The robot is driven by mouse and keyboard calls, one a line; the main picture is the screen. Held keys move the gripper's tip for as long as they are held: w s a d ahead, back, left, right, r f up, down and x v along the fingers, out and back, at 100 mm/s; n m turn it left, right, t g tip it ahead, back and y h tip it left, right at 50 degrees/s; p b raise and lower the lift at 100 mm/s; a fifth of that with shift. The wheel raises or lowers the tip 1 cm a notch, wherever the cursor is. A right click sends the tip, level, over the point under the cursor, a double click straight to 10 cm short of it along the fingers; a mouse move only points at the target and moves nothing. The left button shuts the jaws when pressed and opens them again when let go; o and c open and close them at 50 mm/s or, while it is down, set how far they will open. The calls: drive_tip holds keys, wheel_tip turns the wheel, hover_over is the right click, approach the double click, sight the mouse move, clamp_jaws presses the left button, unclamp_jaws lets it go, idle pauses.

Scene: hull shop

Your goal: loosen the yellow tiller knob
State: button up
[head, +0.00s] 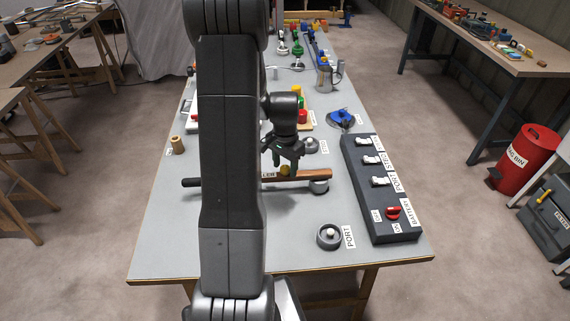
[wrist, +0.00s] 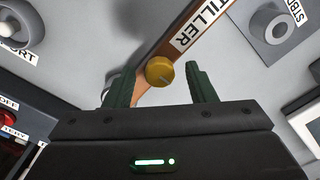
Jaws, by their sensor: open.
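The yellow tiller knob (wrist: 160,71) is a small round knob on the wooden tiller bar (wrist: 205,25), beside a white TILLER label. My gripper (wrist: 155,88) is open and empty. In the wrist view its two green fingers stand to either side of the knob, apart from it. In the head view my gripper (head: 284,166) is just above the tiller, with the knob (head: 285,171) showing below the fingers. The tiller (head: 313,175) lies across the bench, with a black grip at its left end. My arm hides part of the bar.
A dark switch panel (head: 375,190) with white switches and a red BATTERY switch stands to the right. A round PORT fitting (head: 328,237) sits nearer the front edge. A small wooden cylinder (head: 177,145) stands at the left. The front of the bench is mostly clear.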

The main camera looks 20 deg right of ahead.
drive_tip(key=shift+c, duration=0.3)
drive_tip(key=c, duration=0.9)
